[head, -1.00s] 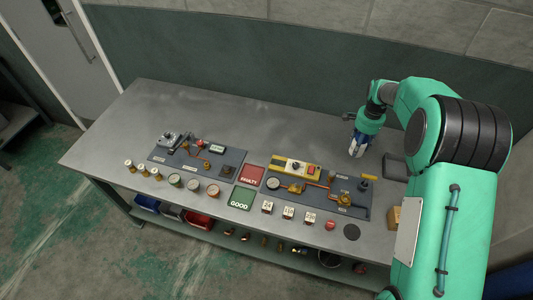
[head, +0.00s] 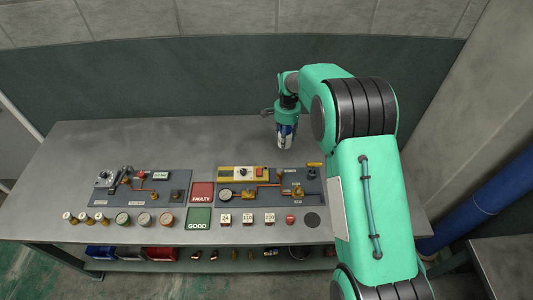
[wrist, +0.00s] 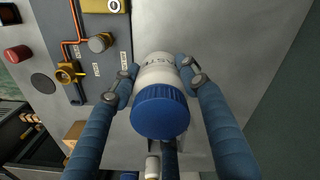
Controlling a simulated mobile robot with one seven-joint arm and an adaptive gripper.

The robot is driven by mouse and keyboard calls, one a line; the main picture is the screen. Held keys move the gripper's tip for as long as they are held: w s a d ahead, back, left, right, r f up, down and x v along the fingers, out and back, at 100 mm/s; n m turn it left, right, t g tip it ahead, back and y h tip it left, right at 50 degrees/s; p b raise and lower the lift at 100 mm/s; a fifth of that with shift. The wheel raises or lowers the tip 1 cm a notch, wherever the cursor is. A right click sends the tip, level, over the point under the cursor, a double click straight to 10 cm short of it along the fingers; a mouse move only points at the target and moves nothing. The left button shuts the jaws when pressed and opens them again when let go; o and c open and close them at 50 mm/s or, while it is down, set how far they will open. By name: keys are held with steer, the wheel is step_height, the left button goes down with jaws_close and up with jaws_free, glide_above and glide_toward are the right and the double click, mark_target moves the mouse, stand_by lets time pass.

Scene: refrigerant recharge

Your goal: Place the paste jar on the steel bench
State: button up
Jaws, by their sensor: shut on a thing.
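My gripper (wrist: 158,78) is shut on the paste jar (wrist: 161,108), a white jar with a ribbed blue lid, in the wrist view. Its blue fingers clasp the jar from both sides, and the lid faces the camera. In the head view my gripper (head: 286,142) points down over the rear part of the steel bench (head: 225,150), behind the right-hand panel. The jar is small there and largely covered by the fingers. I cannot tell whether its base touches the bench top.
The dark right panel (head: 270,202) with copper piping lies in front of the gripper. A left panel (head: 150,195), the red FAULTY plate (head: 202,190) and the green GOOD plate (head: 199,216) lie further left. The bench's rear left is clear. A wall stands behind.

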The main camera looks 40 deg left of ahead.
steer(key=shift+f, duration=2.85)
steer(key=shift+f, duration=0.1)
steer(key=shift+f, duration=1.8)
steer(key=shift+f, duration=0.1)
steer(key=o, duration=1.4)
step_height(320, 180, up, 12)
steer(key=shift+r, duration=0.1)
